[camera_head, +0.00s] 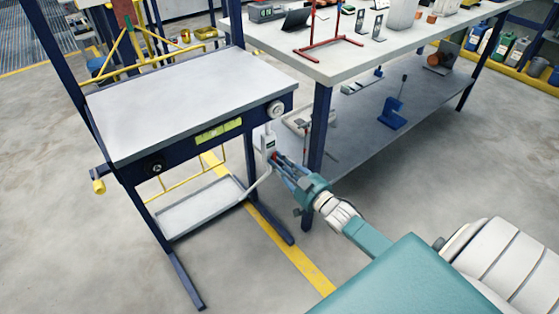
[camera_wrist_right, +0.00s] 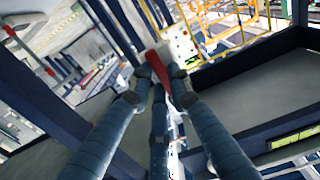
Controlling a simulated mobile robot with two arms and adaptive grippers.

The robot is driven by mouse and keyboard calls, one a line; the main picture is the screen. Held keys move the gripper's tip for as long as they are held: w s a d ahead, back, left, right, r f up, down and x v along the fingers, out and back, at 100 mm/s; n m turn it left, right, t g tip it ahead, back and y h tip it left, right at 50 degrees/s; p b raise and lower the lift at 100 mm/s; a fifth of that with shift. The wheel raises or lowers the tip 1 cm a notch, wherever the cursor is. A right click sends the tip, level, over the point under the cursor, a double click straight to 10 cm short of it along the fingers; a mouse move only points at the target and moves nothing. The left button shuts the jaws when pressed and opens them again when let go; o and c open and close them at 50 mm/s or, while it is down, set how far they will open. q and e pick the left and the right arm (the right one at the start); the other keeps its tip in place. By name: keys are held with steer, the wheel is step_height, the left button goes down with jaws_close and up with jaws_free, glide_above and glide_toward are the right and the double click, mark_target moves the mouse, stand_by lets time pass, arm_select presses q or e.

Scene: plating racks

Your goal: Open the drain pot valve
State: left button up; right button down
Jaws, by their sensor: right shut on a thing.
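The drain pot (camera_head: 268,146) is a small pale upright body at the right front corner of the grey-topped rack, with a pipe running down from it. My right gripper (camera_head: 279,161) reaches it from the lower right. In the right wrist view, a red valve lever (camera_wrist_right: 157,68) lies between the blue fingertips of my right gripper (camera_wrist_right: 156,82). The fingers are closed on the lever, and they hide part of it. A pale body shows just behind the lever. The exact angle of the lever is hard to tell. My left gripper is not in view.
The rack's grey top (camera_head: 190,100) is bare, and a shallow tray (camera_head: 200,207) sits below it. A blue-legged table (camera_head: 345,62) stands close on the right, with a red stand (camera_head: 328,48) on it. Its leg (camera_head: 319,130) is near my right gripper. The left floor is open.

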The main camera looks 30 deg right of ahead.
steer(key=c, duration=1.6)
jaws_free()
steer(key=s, duration=0.8)
steer(key=s+d, duration=0.1)
steer(key=s, duration=0.3)
